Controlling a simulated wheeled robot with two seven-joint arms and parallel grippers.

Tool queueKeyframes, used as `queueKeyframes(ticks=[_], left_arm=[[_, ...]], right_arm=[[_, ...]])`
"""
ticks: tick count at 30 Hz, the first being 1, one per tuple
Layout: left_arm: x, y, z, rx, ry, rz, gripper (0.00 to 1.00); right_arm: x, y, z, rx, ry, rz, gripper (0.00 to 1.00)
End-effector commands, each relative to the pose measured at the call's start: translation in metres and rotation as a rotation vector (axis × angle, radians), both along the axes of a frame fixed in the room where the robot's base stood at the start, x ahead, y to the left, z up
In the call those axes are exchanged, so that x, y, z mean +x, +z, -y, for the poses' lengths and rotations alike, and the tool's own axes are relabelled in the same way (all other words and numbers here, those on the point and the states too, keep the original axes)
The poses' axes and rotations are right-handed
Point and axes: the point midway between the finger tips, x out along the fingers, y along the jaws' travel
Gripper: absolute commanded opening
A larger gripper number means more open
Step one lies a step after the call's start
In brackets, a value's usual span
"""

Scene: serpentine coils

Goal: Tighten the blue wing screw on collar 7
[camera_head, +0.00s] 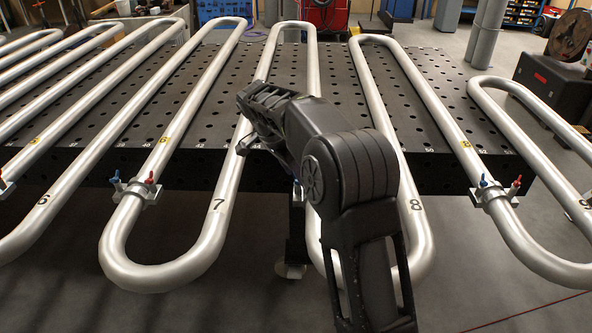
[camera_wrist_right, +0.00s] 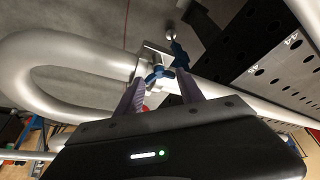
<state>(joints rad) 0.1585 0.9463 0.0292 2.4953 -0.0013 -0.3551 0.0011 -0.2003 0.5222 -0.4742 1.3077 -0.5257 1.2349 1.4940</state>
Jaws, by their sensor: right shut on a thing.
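In the right wrist view, a blue wing screw (camera_wrist_right: 157,75) stands on a metal collar (camera_wrist_right: 153,58) clamped around a silver tube. My right gripper (camera_wrist_right: 161,77) is shut on this blue wing screw, one finger on each side. A bit of red shows behind the left finger. In the head view, my right arm (camera_head: 268,108) reaches over the tubes between labels 7 and 8. It hides the gripped screw and most of its collar. Another collar (camera_head: 136,190) with a blue and a red wing screw sits left of label 7. My left gripper is not in view.
A collar (camera_head: 492,194) with blue and red screws sits on the tube right of label 8. The black perforated table (camera_head: 440,75) lies under the serpentine tubes (camera_head: 212,215). The tube bends overhang its front edge, with open floor in front.

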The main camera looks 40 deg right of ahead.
Motion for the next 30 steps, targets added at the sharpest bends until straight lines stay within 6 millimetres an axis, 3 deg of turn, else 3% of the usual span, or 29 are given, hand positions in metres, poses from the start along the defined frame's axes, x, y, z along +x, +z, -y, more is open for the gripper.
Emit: queueKeyframes(ticks=[1,15,30], left_arm=[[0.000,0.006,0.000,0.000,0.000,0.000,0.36],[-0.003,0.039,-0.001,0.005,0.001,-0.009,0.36],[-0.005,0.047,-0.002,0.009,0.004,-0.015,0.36]], right_arm=[[0.004,0.007,0.001,-0.005,-0.041,0.009,0.05],[0.007,0.009,0.002,-0.005,-0.428,0.010,0.05],[0.008,0.006,0.003,-0.004,-0.546,0.015,0.05]])
